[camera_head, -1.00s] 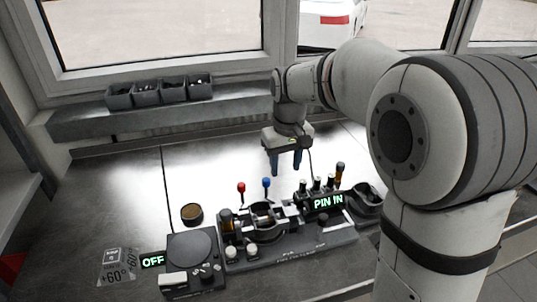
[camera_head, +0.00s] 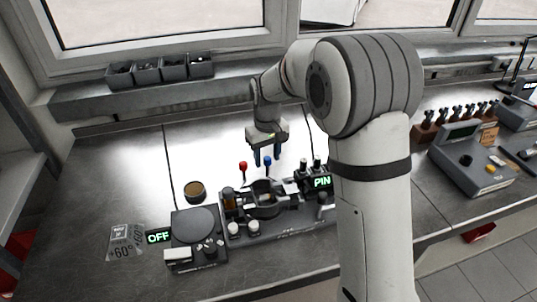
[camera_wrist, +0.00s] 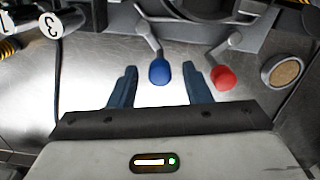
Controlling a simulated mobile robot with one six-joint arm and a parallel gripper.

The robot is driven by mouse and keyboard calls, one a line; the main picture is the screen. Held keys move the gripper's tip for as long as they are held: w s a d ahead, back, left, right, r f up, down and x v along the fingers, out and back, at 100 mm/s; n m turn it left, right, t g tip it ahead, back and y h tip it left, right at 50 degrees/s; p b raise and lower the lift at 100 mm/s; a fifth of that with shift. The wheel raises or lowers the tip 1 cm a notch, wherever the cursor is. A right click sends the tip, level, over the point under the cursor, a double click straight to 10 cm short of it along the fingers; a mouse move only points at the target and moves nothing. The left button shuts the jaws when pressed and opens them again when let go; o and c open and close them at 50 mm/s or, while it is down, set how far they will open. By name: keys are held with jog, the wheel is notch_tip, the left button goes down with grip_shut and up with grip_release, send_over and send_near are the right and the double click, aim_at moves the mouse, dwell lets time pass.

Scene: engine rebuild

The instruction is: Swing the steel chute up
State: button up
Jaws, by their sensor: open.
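My gripper (camera_head: 267,155) is open and points down behind the fixture (camera_head: 290,224) on the bench. A blue-knobbed lever (camera_head: 267,162) stands just below it. In the wrist view the blue knob (camera_wrist: 160,72) shows between my two spread fingers, with a gap on each side. A red-knobbed lever (camera_head: 243,167) stands to its left; in the wrist view its red knob (camera_wrist: 224,77) is just outside the finger on the right. I cannot tell for sure which part of the fixture is the steel chute. My arm hides the fixture's right end.
A black plate device (camera_head: 194,224) with an "OFF" display (camera_head: 158,237) stands left of the fixture. A round brown-topped cup (camera_head: 194,191) sits behind it. Grey bins (camera_head: 147,70) line the back ledge. A grey console (camera_head: 470,165) stands at right.

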jog(key=shift+c, duration=0.2)
grip_shut()
dwell(0.3)
jog(key=shift+w+m, duration=0.1)
jog(key=shift+m, duration=0.2)
jog(key=shift+w+d+m+b, duration=0.25)
jog(key=shift+d+m, duration=0.6)
jog(key=shift+m, duration=1.7)
jog(key=shift+w+d+m+b, duration=0.2)
jog(key=shift+d+m, duration=0.6)
jog(key=shift+m, duration=1.8)
jog(key=shift+w+d+m+b, duration=0.25)
jog(key=shift+d+m, duration=0.6)
jog(key=shift+m, duration=1.7)
